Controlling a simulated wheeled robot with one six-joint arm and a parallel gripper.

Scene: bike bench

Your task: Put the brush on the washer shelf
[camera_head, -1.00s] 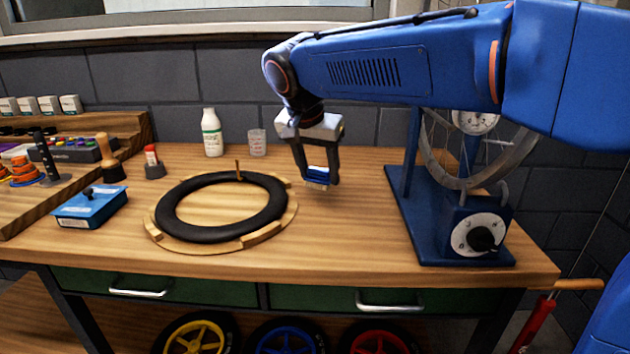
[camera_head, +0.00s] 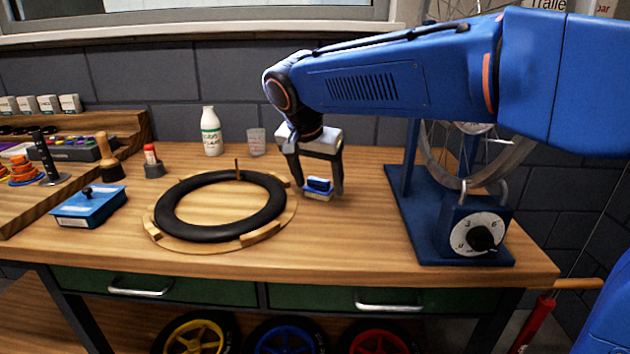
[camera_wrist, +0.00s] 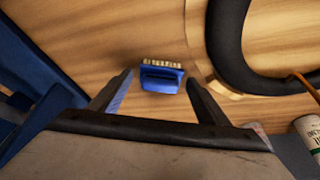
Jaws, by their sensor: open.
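A small brush (camera_head: 318,186) with a blue back and pale bristles rests on the bench top (camera_head: 345,235), right of the tyre. It also shows in the wrist view (camera_wrist: 162,78), just beyond the fingertips and roughly centred between them. My gripper (camera_head: 318,193) is open above and around the brush, one finger on each side. In the wrist view (camera_wrist: 158,80) there is a gap between each finger and the brush. I cannot tell which surface is the washer shelf; a stepped wooden rack (camera_head: 130,135) stands at the left.
A black tyre (camera_head: 172,215) lies on a wooden ring left of my gripper. A blue wheel stand (camera_head: 425,220) with a dial is at the right. A blue box (camera_head: 90,208) sits at the left.

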